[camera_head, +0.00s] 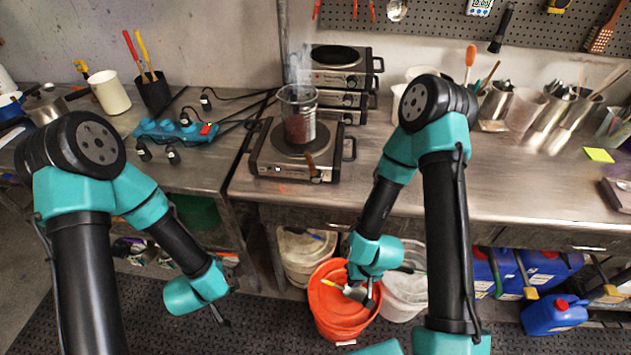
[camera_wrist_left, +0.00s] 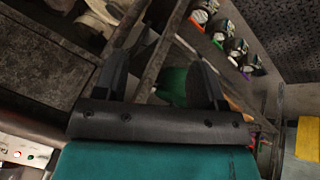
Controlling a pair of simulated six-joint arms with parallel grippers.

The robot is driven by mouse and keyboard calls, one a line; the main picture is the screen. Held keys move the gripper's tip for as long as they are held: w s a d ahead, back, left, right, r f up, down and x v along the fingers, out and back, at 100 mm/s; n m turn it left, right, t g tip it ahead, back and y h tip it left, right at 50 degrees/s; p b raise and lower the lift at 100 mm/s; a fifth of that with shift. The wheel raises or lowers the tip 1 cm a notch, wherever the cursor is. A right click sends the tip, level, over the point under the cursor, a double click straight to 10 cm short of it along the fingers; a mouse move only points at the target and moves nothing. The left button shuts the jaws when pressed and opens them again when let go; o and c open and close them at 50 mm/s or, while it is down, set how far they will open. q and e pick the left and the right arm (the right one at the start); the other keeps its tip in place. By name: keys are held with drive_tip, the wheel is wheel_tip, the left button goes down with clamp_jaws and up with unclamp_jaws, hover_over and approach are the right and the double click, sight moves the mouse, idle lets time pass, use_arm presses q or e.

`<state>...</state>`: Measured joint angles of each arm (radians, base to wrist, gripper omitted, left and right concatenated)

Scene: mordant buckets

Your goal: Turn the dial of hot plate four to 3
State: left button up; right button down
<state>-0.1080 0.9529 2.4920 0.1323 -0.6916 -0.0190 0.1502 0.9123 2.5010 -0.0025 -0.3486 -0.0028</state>
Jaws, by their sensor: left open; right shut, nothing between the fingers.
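A hot plate (camera_head: 293,154) sits near the bench's front edge, with a glass beaker (camera_head: 298,112) of dark red-brown contents on top. I cannot read which one is number four or any dial setting. My left gripper (camera_head: 221,314) is low in front of the bench, away from the hot plates; its open, empty fingers show in the left wrist view (camera_wrist_left: 165,68). My right gripper (camera_head: 362,296) is shut and empty over the orange bucket.
The orange bucket (camera_head: 340,318) and a white bucket (camera_head: 404,300) stand on the floor below the bench. A blue power strip (camera_head: 172,131) with plugs and cables lies left of the hot plate. Bare bench (camera_head: 440,185) lies to its right, with metal cups (camera_head: 497,100) farther back.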

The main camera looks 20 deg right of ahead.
sight(316, 180)
use_arm(q)
drive_tip(key=w+d+r+m+t, duration=0.1)
drive_tip(key=w+d+r+t, duration=0.15)
drive_tip(key=d+r, duration=0.35)
drive_tip(key=w+d+r+m+t, duration=0.1)
drive_tip(key=w+d+r+t, duration=0.2)
drive_tip(key=d, duration=0.5)
drive_tip(key=s+d+r+m+t+h, duration=0.2)
drive_tip(key=s+d+r+t, duration=0.4)
drive_tip(key=d+r, duration=0.4)
drive_tip(key=shift+s+d+r+m+h, duration=0.3)
drive_tip(key=shift+s+r+m+h, duration=0.1)
drive_tip(key=shift+r+h, duration=0.45)
drive_tip(key=shift+w+f+t, duration=0.1)
drive_tip(key=shift+w+t, duration=0.05)
drive_tip(key=shift+t, duration=0.1)
drive_tip(key=x, duration=1.7)
drive_tip(key=shift+w+d, duration=0.1)
drive_tip(key=shift+c, duration=0.2)
drive_tip(key=c, duration=0.9)
